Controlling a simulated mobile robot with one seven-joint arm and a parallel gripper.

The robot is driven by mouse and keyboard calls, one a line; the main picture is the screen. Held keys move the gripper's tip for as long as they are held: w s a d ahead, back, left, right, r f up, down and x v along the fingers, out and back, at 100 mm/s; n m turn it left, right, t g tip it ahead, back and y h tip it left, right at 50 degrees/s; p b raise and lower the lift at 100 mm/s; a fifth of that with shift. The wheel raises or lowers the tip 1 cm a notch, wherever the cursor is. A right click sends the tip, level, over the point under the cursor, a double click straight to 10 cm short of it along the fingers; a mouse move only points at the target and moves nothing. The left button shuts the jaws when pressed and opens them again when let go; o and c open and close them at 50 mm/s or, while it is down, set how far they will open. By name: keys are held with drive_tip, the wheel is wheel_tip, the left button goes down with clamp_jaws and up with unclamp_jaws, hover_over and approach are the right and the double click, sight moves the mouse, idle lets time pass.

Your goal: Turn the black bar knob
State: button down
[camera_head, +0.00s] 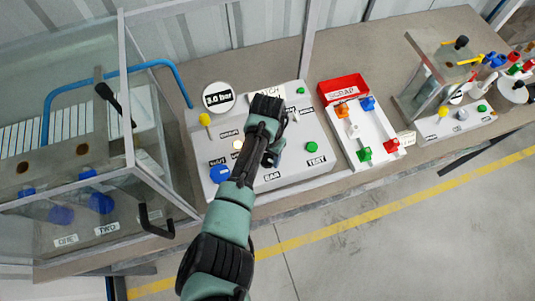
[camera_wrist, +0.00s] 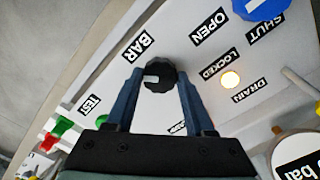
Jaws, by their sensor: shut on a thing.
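The black bar knob (camera_wrist: 165,77) is a ribbed round knob with a white pointer mark, on the grey panel (camera_wrist: 207,100) beside the BAR label (camera_wrist: 138,46) in the wrist view. Its mark points left there. My gripper (camera_wrist: 158,82) has one blue finger on each side of the knob and is shut on it. In the head view my gripper (camera_head: 270,157) is low over the panel, just above the BAR label, and my arm and hand mostly cover the knob. The round gauge (camera_head: 218,97) reads 3.0 bar.
A blue knob (camera_head: 220,173), a lit lamp (camera_head: 238,145), a yellow-topped lever (camera_head: 206,120) and a green TEST button (camera_head: 312,147) share the panel. A white tray (camera_head: 378,130) with coloured parts and a red SCRAP bin (camera_head: 343,88) stand right. A glass enclosure (camera_head: 140,120) stands left.

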drive_tip(key=n, duration=0.7)
drive_tip(key=shift+d+p, duration=0.1)
drive_tip(key=shift+p, duration=0.3)
drive_tip(key=n, duration=0.6)
drive_tip(key=shift+n, duration=0.4)
drive_tip(key=n, duration=1.3)
drive_tip(key=shift+n, duration=0.4)
drive_tip(key=shift+c, duration=1.3)
unclamp_jaws()
wheel_tip(320, 180, up, 13)
drive_tip(key=b, duration=0.2)
